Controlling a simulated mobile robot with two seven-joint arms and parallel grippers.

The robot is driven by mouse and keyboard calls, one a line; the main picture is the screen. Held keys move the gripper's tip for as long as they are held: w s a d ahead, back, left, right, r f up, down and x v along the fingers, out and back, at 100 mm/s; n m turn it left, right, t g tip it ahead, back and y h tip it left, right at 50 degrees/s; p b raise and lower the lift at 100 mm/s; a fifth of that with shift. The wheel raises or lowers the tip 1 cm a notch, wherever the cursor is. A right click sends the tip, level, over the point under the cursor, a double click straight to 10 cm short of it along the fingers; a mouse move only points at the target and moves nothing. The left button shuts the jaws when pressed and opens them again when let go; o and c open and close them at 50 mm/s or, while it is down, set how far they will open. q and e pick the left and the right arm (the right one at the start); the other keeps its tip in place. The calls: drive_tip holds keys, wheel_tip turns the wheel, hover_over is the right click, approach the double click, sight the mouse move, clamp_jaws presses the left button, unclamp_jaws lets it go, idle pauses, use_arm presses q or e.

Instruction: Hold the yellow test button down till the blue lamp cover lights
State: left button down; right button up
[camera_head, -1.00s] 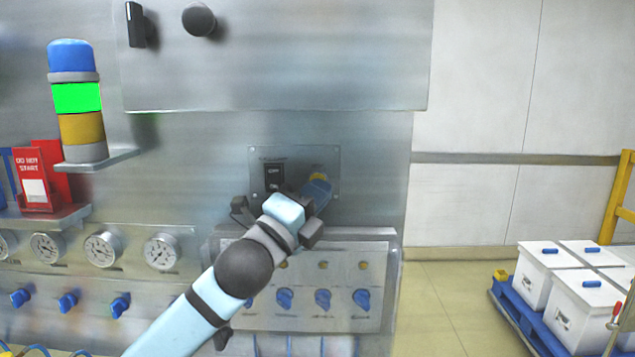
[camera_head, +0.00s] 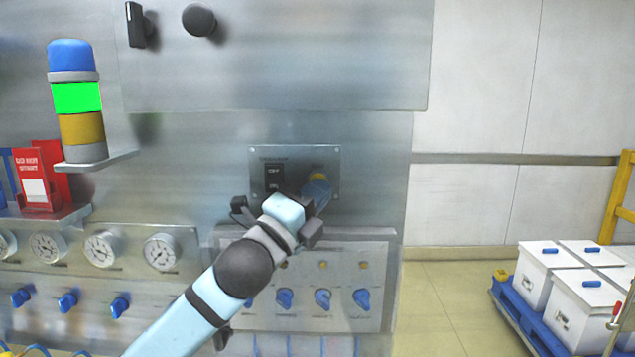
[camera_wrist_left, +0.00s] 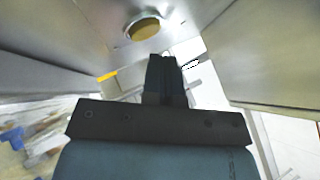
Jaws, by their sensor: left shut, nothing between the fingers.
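The yellow test button (camera_head: 319,177) is on a small metal panel (camera_head: 331,157), partly hidden by my left gripper. In the left wrist view the button (camera_wrist_left: 145,29) shows as a yellow disc in a metal ring. My left gripper (camera_wrist_left: 161,60) is shut and empty, its fingertips just below the button in that view. I see no clear contact between them. The blue lamp cover (camera_head: 72,56) tops the signal tower at the left and looks plain blue, not glowing. The green section (camera_head: 77,98) below it is bright. My right gripper is not in view.
A black switch (camera_head: 274,176) sits left of the button. A box with blue knobs (camera_head: 323,299) juts out below it. Gauges (camera_head: 102,248) and a red sign (camera_head: 38,178) are at the left. White boxes (camera_head: 548,279) on a blue pallet stand at the right.

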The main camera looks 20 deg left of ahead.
use_arm(q)
drive_tip(key=shift+w, duration=0.1)
idle(0.5)
drive_tip(key=shift+w+a, duration=0.15)
drive_tip(key=shift+w, duration=0.15)
drive_tip(key=shift+w+a+p, duration=0.1)
drive_tip(key=shift+w+p, duration=0.25)
drive_tip(key=shift+w, duration=0.05)
idle(1.8)
drive_tip(key=shift+s+f, duration=0.25)
drive_tip(key=shift+s+d+f, duration=0.1)
drive_tip(key=shift+s+d, duration=0.1)
drive_tip(key=shift+s, duration=0.15)
